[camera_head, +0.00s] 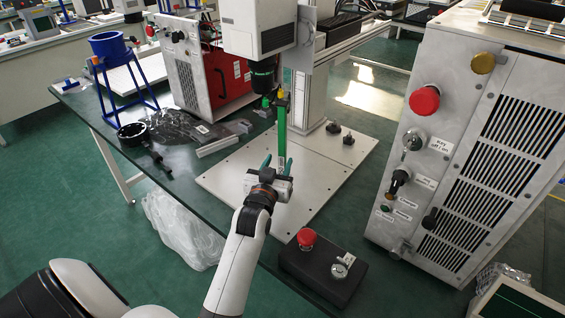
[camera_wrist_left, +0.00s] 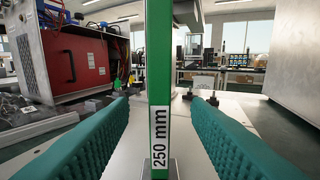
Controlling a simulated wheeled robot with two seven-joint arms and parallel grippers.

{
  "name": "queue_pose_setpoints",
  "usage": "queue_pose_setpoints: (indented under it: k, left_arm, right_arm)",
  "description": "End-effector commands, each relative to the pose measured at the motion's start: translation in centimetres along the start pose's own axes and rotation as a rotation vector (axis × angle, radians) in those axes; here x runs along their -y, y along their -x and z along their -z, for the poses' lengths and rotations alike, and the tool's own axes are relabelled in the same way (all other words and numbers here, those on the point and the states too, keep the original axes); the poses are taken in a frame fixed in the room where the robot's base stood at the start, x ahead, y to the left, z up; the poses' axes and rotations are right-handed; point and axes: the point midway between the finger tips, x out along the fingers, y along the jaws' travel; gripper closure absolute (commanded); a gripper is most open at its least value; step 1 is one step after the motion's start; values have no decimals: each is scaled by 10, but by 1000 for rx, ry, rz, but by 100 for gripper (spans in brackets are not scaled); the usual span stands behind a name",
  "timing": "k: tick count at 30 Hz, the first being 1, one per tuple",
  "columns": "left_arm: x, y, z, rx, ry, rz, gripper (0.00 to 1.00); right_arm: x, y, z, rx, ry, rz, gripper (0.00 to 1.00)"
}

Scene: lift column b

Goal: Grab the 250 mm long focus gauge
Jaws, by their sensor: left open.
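The green 250 mm focus gauge (camera_head: 282,132) stands upright below the laser head, on the pale base plate (camera_head: 325,190). In the left wrist view the gauge (camera_wrist_left: 159,60) shows its white "250 mm" label. My left gripper (camera_head: 278,168) is open, its teal fingers pointing at the gauge. In the left wrist view the fingers of my left gripper (camera_wrist_left: 158,135) lie on either side of the gauge's lower part, with a gap on both sides. The laser head (camera_head: 262,75) hangs above, close to the gauge's top. My right gripper is not in view.
A red-fronted box (camera_head: 225,80) and a blue stand (camera_head: 118,75) are at the back left. A black box with a red button (camera_head: 307,237) sits at the front. A large grey cabinet (camera_head: 440,140) is at the right. Two dark knobs (camera_head: 340,132) stand on the plate.

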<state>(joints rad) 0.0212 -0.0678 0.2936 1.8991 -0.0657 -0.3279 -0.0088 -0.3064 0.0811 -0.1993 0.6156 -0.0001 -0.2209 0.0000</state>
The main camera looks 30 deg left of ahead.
Motion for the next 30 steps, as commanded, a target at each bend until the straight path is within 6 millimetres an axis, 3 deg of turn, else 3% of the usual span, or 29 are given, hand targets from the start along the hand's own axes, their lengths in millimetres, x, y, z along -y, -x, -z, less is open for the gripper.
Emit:
queue_pose_setpoints:
  k: [9, 17, 18, 26, 30]
  left_arm:
    - [-1, -43, -6, 0, 0, -1, 56]
    - [-1, -47, -6, 0, 0, -1, 56]
    - [-1, -47, -6, 0, 0, -1, 58]
    - [0, -47, -6, 0, 0, -1, 100]
    - [0, -47, -7, 3, 0, -1, 100]
  right_arm:
    - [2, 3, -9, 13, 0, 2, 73]
    - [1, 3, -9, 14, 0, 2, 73]
    - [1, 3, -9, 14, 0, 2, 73]
    - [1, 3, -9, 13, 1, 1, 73]
    - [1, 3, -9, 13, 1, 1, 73]
